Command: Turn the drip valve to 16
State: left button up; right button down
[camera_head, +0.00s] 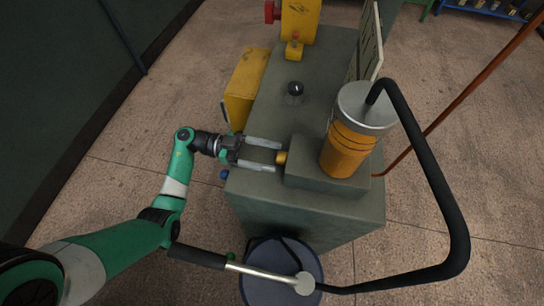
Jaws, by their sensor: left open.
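My left gripper (274,156) reaches in from the left over the green-grey machine cabinet (258,192). Its two grey fingers are apart, with the tips on either side of a small brass knob (282,158). I cannot tell whether they touch it. The knob sticks out from the left side of a grey block (310,172) that carries an orange cylinder (343,152) with a grey lid. A black knob (295,88) with a light mark stands farther back on the cabinet top. No readable scale or number shows, and I cannot tell which knob is the drip valve. My right gripper is out of view.
The drum carries a lever with a dark handle (200,257). A yellow box (245,85) is on the cabinet's left, and an upright panel (370,45) stands behind.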

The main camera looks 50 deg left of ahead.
pick_arm(q)
jog(key=shift+w+d, duration=0.35)
jog(key=shift+d, duration=0.1)
grip_shut()
jog(key=shift+r, duration=0.1)
jog(key=shift+m+p, duration=0.4)
jog(key=shift+m, duration=0.3)
grip_release()
jog(key=p+v, duration=0.1)
jog(key=v, duration=1)
jog(key=shift+s+a+p, duration=0.25)
jog(key=shift+p, duration=0.15)
jog(key=shift+w, duration=0.1)
